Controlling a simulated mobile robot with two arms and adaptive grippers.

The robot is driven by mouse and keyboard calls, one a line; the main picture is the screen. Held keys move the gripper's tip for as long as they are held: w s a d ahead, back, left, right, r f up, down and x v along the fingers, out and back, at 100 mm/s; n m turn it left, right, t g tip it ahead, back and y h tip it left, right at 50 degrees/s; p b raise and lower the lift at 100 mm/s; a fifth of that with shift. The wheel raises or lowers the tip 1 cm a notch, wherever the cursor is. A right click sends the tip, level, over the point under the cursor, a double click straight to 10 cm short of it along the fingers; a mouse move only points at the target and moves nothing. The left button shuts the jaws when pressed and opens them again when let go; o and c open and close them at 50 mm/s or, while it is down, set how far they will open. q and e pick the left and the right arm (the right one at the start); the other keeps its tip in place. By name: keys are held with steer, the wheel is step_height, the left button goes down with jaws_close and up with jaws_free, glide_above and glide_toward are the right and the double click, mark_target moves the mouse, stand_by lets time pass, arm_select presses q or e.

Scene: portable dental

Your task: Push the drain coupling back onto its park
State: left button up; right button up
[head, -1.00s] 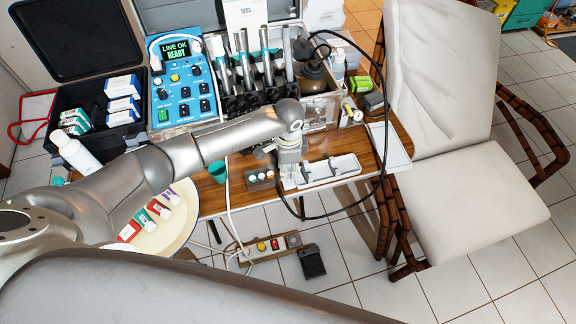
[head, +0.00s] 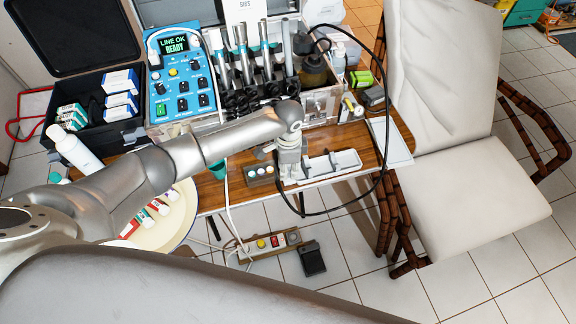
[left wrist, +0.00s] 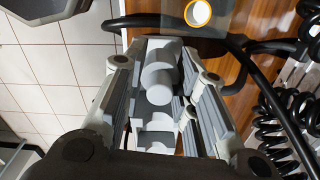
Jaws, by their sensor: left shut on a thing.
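My left gripper (head: 290,176) is at the front edge of the wooden table, just left of the white tray. In the left wrist view its two fingers (left wrist: 165,105) are shut on a grey stepped cylindrical piece (left wrist: 160,82), which looks like the drain coupling. A black hose (left wrist: 190,30) runs right past it. In the head view the gripper hides the coupling, and the hose (head: 383,110) loops round to the right. I cannot make out the park clearly, nor whether the coupling is seated on it. My right gripper is not in view.
The blue control box (head: 182,85) reads "LINE OK READY". Upright handpieces (head: 265,50) stand behind. A pedal (head: 312,260) is on the floor; a chair (head: 470,190) stands right.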

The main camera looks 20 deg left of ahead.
arm_select(q)
steer(key=shift+f, duration=0.85)
stand_by(0.9)
steer(key=o, duration=1)
steer(key=shift+r, duration=0.15)
step_height(320, 180, up, 12)
steer(key=shift+f, duration=0.1)
